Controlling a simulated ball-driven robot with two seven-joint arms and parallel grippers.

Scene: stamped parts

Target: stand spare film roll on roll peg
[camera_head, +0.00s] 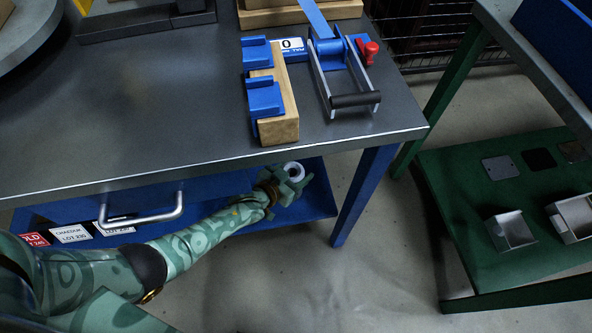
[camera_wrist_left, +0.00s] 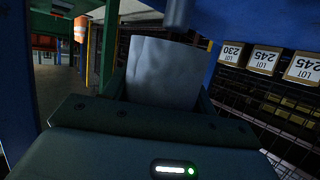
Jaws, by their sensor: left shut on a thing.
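The spare film roll (camera_head: 294,171) is a pale roll with a dark centre hole, held in my left gripper (camera_head: 290,182) below the table's front edge. In the left wrist view the film roll (camera_wrist_left: 162,72) is a pale grey cylinder between the fingers of the left gripper (camera_wrist_left: 160,95). The fingers are shut on its sides. A narrower grey shape (camera_wrist_left: 180,12) shows just beyond the roll, and I cannot tell whether it is the roll peg. I cannot make out the peg in the head view. My right gripper is not in view.
The grey tabletop (camera_head: 150,110) lies above the arm, with a blue lower shelf (camera_head: 315,200) and a metal handle (camera_head: 145,212) below. A lever press (camera_head: 345,75) and wooden block (camera_head: 285,100) stand on top. A green bench (camera_head: 470,190) with metal parts is at right.

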